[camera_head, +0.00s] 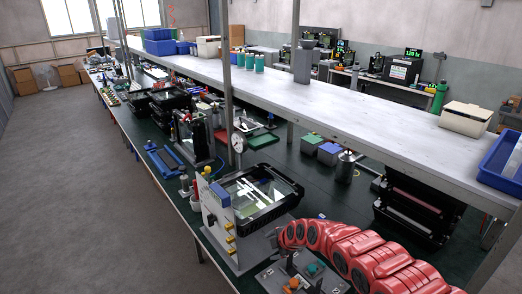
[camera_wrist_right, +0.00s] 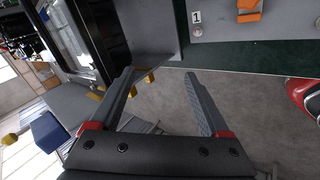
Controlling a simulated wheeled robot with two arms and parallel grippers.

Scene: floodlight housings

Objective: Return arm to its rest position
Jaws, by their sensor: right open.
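My right arm (camera_head: 365,255), red and segmented, reaches in from the lower right of the head view over the front of the bench. Its end is beside the floodlight housing (camera_head: 262,196) and the upright white test panel (camera_head: 217,222). In the right wrist view my right gripper (camera_wrist_right: 160,76) is open, with its two dark fingers apart and nothing between them. Grey floor and a bench part show beyond the fingers. In the head view the fingertips are hard to make out. My left gripper is in neither view.
A dial gauge (camera_head: 238,143) stands behind the housing. A white upper shelf (camera_head: 330,104) overhangs the bench. The floor (camera_head: 80,200) to the left is clear.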

